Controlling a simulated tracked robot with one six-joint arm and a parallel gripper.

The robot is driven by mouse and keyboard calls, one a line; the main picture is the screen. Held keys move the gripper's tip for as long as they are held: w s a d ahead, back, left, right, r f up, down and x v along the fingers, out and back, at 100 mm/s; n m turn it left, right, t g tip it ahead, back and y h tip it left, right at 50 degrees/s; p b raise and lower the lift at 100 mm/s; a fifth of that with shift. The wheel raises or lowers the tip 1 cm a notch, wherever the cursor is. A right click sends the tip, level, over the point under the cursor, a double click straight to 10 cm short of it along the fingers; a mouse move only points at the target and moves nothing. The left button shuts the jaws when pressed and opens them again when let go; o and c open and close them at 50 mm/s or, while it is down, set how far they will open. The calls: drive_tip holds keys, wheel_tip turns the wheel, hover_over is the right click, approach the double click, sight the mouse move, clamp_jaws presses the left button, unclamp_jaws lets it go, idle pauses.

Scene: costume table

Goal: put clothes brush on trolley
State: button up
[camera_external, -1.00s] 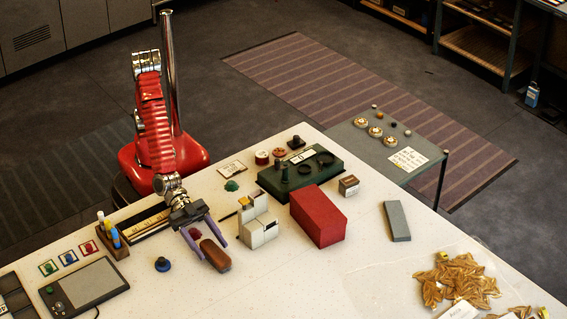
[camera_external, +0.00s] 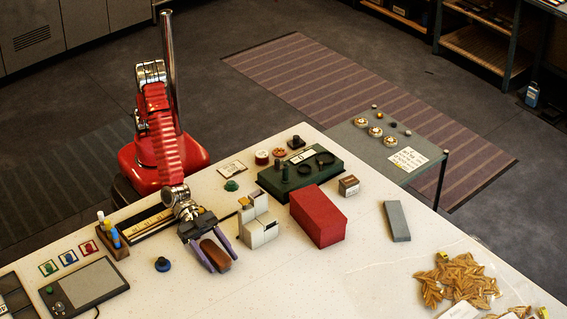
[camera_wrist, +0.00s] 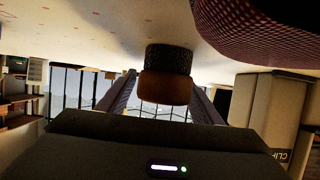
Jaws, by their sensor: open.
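The clothes brush (camera_external: 215,256), a brown rounded block, lies on the white table in front of my arm. In the wrist view the brush (camera_wrist: 165,88) shows a brown body with a dark band against the table surface. My gripper (camera_external: 225,266) is open, with its purple fingers on either side of the brush; in the wrist view my gripper (camera_wrist: 165,92) also has a finger on each side. I cannot tell whether the fingers touch it. The trolley (camera_external: 356,144), a low grey-green stand, is beyond the table's far right edge.
Cream blocks (camera_external: 261,229) stand close right of my gripper, then a red box (camera_external: 318,217). A green tray (camera_external: 300,172) lies behind. The trolley top holds gold-coloured round items (camera_external: 375,132), small knobs and a paper sheet (camera_external: 408,159). A blue knob (camera_external: 162,264) is to the left.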

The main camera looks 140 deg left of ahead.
sight(219, 255)
drive_tip(key=shift+c, duration=0.3)
drive_tip(key=c, duration=1.2)
drive_tip(key=shift+r, duration=0.15)
wheel_tip(219, 255, up, 10)
drive_tip(key=shift+f, duration=0.1)
idle(0.7)
drive_tip(key=s+a, duration=0.5)
drive_tip(key=s, duration=0.5)
drive_tip(key=s+a+f, duration=0.1)
drive_tip(key=a, duration=0.3)
drive_tip(key=s+a+f, duration=0.1)
drive_tip(key=s+a, duration=0.1)
drive_tip(key=a, duration=0.2)
drive_tip(key=s+a+f, duration=0.1)
drive_tip(key=a, duration=0.3)
drive_tip(key=shift+s, duration=0.15)
